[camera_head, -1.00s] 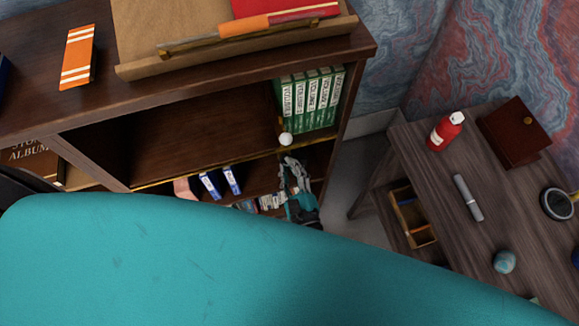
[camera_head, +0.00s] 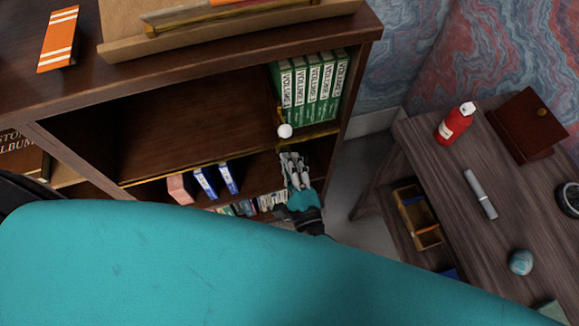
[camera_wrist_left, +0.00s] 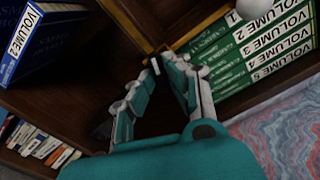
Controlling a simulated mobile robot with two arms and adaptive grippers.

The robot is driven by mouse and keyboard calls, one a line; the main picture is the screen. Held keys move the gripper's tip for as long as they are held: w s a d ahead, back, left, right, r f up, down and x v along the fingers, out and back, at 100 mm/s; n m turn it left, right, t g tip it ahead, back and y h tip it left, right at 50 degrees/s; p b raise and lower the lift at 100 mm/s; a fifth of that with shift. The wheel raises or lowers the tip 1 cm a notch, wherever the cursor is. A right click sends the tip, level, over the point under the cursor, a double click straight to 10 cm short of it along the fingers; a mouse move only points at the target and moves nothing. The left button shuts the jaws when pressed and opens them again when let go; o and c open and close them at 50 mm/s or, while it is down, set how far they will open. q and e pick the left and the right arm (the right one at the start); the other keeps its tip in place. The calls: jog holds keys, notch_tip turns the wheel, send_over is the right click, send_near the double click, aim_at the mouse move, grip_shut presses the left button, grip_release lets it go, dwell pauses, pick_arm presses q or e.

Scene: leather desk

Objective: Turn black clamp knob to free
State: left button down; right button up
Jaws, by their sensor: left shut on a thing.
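My left gripper (camera_head: 293,160) reaches to the brass rail along the shelf edge, just below a white ball (camera_head: 285,131). In the left wrist view its fingertips (camera_wrist_left: 163,62) come close together at the brass rail, shut on a small dark part that I take to be the black clamp knob. The fingers hide most of this part, so I cannot tell its angle. The white ball also shows in the wrist view (camera_wrist_left: 252,8), above and to the right of the fingertips. My right gripper is in neither view.
Green volumes (camera_head: 310,88) stand on the shelf by the ball. A side desk (camera_head: 450,185) at right holds a red bottle (camera_head: 456,122) and a grey marker (camera_head: 481,193). The upper shelf's middle is bare.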

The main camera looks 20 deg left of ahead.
pick_arm(q)
jog(key=shift+n+b, duration=0.95)
jog(key=shift+n, duration=0.35)
jog(key=shift+r, duration=0.1)
jog(key=c, duration=1.3)
grip_release()
jog(key=shift+c, duration=0.2)
jog(key=v, duration=1.2)
